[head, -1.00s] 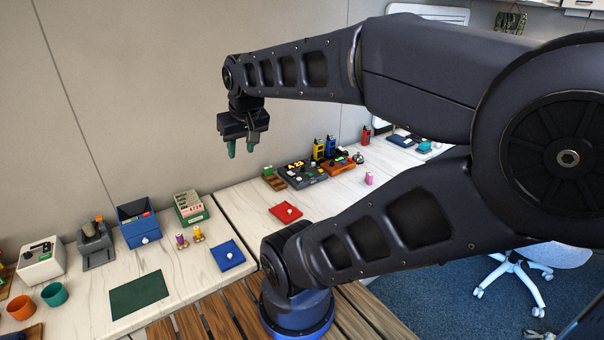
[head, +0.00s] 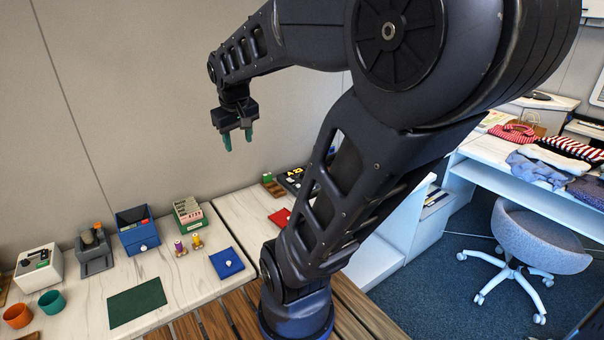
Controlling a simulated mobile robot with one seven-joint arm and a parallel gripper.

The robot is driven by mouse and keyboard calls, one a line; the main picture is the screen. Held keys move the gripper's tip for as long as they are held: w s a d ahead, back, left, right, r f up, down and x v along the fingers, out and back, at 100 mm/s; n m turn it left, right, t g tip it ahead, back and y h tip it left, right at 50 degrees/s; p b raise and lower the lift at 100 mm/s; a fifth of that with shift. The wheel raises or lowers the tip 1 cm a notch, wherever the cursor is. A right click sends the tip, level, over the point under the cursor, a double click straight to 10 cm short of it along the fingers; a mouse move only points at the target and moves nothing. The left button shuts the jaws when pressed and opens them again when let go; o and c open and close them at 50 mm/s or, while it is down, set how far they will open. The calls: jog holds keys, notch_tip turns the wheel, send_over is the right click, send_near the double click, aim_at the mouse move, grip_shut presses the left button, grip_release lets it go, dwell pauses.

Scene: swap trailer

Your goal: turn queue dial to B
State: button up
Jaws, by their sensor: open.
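My gripper (head: 238,139) hangs in the air above the back of the white counter, with its two green fingertips pointing down. It is open, with nothing between the fingers. A black device with a yellow lit display (head: 293,173) stands on the counter to the right of and below my gripper. I cannot make out a queue dial or any letter B. A blue plate with a white knob (head: 227,264) and a red plate (head: 280,217) lie nearer the front, both apart from my gripper.
A green card box (head: 188,213), blue bin (head: 138,236), grey holder (head: 96,262) and white box (head: 39,271) line the left counter. Two small figures (head: 188,245), a green mat (head: 137,301) and cups (head: 51,302) stand before them. A chair (head: 540,240) is at right.

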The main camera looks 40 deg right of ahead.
jog(key=w+d+f+n+g+h, duration=0.1)
jog(key=w+d, duration=0.2)
jog(key=w, duration=0.3)
jog(key=w+d+f+n+g, duration=0.1)
jog(key=w+d, duration=0.3)
jog(key=w, duration=0.3)
jog(key=n+g+y, duration=0.2)
jog(key=n, duration=0.4)
send_over(302, 173)
notch_tip(302, 173, down, 28)
notch_tip(302, 173, down, 11)
jog(key=shift+d+r, duration=0.1)
jog(key=shift+r, duration=0.1)
jog(key=c, duration=1)
